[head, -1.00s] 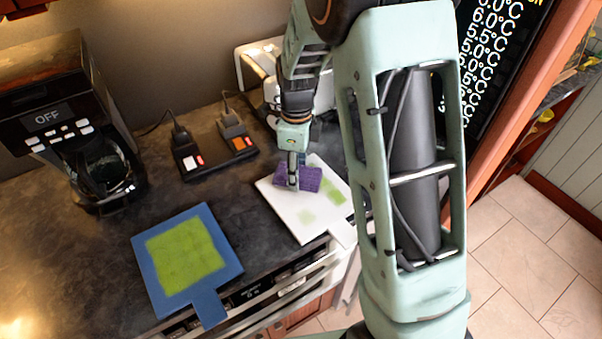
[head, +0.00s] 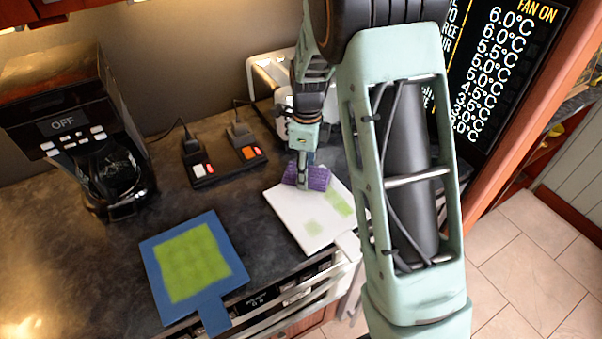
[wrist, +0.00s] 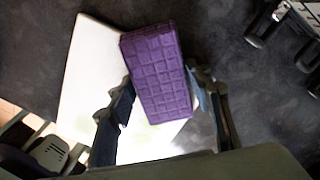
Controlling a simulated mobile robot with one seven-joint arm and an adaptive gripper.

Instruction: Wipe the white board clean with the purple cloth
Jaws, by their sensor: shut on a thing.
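The purple cloth (head: 318,178) is a block with a grid pattern, and my gripper (head: 303,180) is shut on it over the far part of the white board. The white board (head: 290,208) lies on the counter, with a green patch (head: 340,204) at its right and a fainter one (head: 313,228) nearer its front edge. In the wrist view the cloth (wrist: 158,72) sits between my fingers (wrist: 160,100), and the board (wrist: 88,75) shows beneath and to its left. I cannot tell whether the cloth touches the board.
A blue board (head: 229,258) with a large green patch lies to the left, its handle over the counter's front edge. A black switch box (head: 222,165), a coffee maker (head: 75,130) and a toaster (head: 268,75) stand behind. Dark counter between the boards is clear.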

